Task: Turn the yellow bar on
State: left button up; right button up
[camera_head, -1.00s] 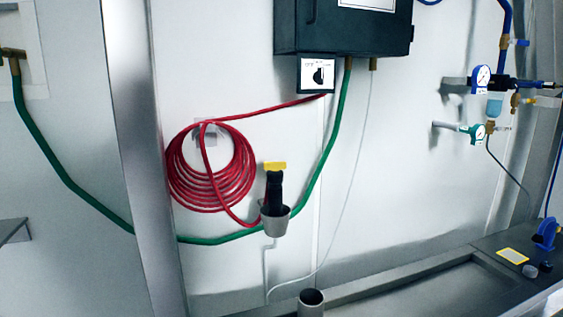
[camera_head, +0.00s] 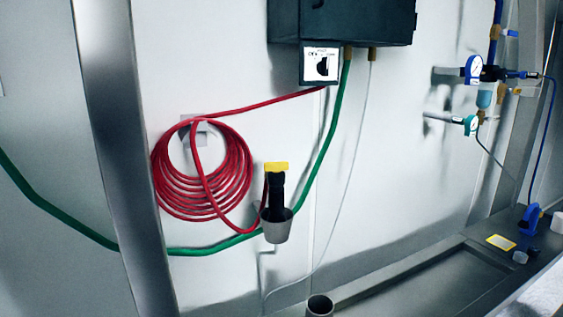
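The yellow bar (camera_head: 276,167) sits across the top of a black upright handle (camera_head: 276,192). The handle stands in a grey cup-like holder (camera_head: 277,229) on the white wall. The bar lies roughly level, just right of a coiled red hose (camera_head: 203,170). Neither of my grippers shows in the head view.
A dark box (camera_head: 342,22) with a switch plate (camera_head: 320,65) hangs above. A green hose (camera_head: 333,145) runs down from it. Gauges (camera_head: 474,68) and valves are on the right wall. A counter (camera_head: 420,275) with a recess lies below, and a metal post (camera_head: 115,150) stands left.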

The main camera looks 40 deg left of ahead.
aim_at(276, 167)
jog(key=j+z, duration=0.2)
jog(key=j, duration=0.25)
jog(key=k+j+z, duration=0.1)
jog(key=j+z, duration=0.15)
jog(key=j, duration=0.15)
jog(key=k+j+z, duration=0.2)
jog(key=j, duration=0.2)
jog(key=i, duration=0.05)
